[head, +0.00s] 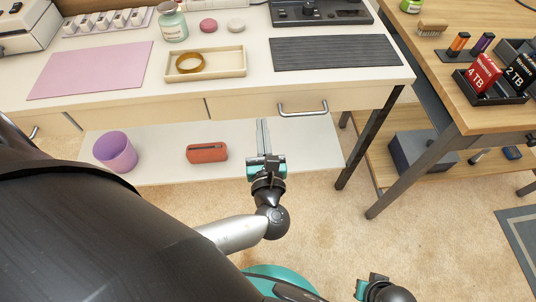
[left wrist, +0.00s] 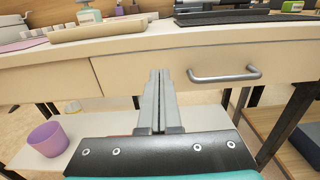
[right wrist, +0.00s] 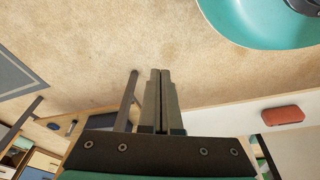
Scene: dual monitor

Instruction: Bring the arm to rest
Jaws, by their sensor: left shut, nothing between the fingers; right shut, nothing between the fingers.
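My left gripper (head: 262,132) is in front of the white desk, a little left of the drawer handle (head: 303,108) in the head view. Its fingers are together with nothing between them, and they also show shut in the left wrist view (left wrist: 158,100). In that view the drawer handle (left wrist: 225,74) is to the right of the fingertips and apart from them. My right gripper (right wrist: 159,100) shows in the right wrist view with its fingers together and empty, over the carpet. In the head view only part of the right wrist shows at the bottom edge.
A lower shelf (head: 310,150) holds a purple cup (head: 116,151) and a red case (head: 207,152). The desk (head: 200,100) carries a tray (head: 235,63) and a dark mat (head: 335,52). A wooden table (head: 490,118) stands at the right. Carpet (head: 330,235) between is clear.

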